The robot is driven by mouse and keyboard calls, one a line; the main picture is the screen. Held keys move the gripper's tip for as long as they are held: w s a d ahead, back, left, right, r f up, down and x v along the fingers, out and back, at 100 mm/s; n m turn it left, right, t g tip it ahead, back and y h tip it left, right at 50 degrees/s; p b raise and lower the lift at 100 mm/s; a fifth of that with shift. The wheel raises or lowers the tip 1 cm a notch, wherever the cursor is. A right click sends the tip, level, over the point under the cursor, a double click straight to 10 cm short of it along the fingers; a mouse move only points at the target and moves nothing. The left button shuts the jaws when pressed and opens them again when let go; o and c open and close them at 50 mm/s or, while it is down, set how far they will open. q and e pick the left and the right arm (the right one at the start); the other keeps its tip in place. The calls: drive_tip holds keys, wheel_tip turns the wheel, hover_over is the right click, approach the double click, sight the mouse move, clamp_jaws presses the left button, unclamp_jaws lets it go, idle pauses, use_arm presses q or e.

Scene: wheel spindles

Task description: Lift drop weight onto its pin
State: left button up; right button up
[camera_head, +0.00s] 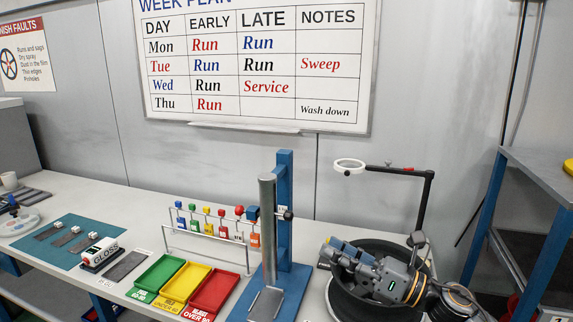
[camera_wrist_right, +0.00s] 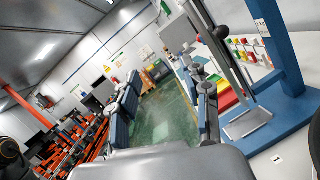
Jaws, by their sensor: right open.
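The drop tester is a blue post and base (camera_head: 284,165) with a grey upright tube (camera_head: 268,225) in front of it. A small dark knob (camera_head: 288,215) sticks out at the tube's right side, partway up; I cannot tell whether it belongs to the weight or is the pin. The weight itself is not clearly visible. My right gripper (camera_head: 329,253) is open and empty, to the right of the tester and below the knob, apart from both. In the right wrist view the open fingers (camera_wrist_right: 165,100) stand left of the tube (camera_wrist_right: 224,55) and blue post (camera_wrist_right: 278,45). My left gripper is out of view.
A metal plate (camera_head: 267,303) lies at the tube's foot. Green, yellow and red trays (camera_head: 216,292) and a rack of coloured samples (camera_head: 210,240) stand left of the tester. A black round piece (camera_head: 350,306) lies under my right arm, with a magnifier lamp (camera_head: 350,166) behind.

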drive_tip(key=s+d+f+m+t+h, duration=0.1)
drive_tip(key=s+d+f+m+h, duration=0.2)
drive_tip(key=f+m+h, duration=0.6)
drive_tip(key=s+d+f+m+t+h, duration=0.2)
drive_tip(key=s+d+f+m, duration=0.15)
drive_tip(key=m, duration=0.95)
drive_tip(key=s+d+f+m+t+h, duration=0.1)
drive_tip(key=s+d+f+m+h, duration=0.15)
drive_tip(key=f+m+h, duration=0.65)
drive_tip(key=s+d+f+m+g+y, duration=0.1)
drive_tip(key=s+f+m+g, duration=0.4)
drive_tip(key=s, duration=0.6)
drive_tip(key=s+d+f+m+g+y, duration=0.1)
drive_tip(key=s+f+m+g, duration=0.45)
drive_tip(key=s, duration=0.65)
drive_tip(key=s+f+g+b, duration=0.1)
drive_tip(key=s+f+b, duration=0.2)
drive_tip(key=f, duration=2.8)
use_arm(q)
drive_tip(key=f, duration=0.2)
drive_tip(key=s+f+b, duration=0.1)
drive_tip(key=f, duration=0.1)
use_arm(e)
drive_tip(key=s+d+f+g, duration=0.1)
drive_tip(key=s+d+f, duration=0.1)
drive_tip(key=s+f, duration=1.3)
drive_tip(key=shift+s+d, duration=0.2)
drive_tip(key=shift+s, duration=0.15)
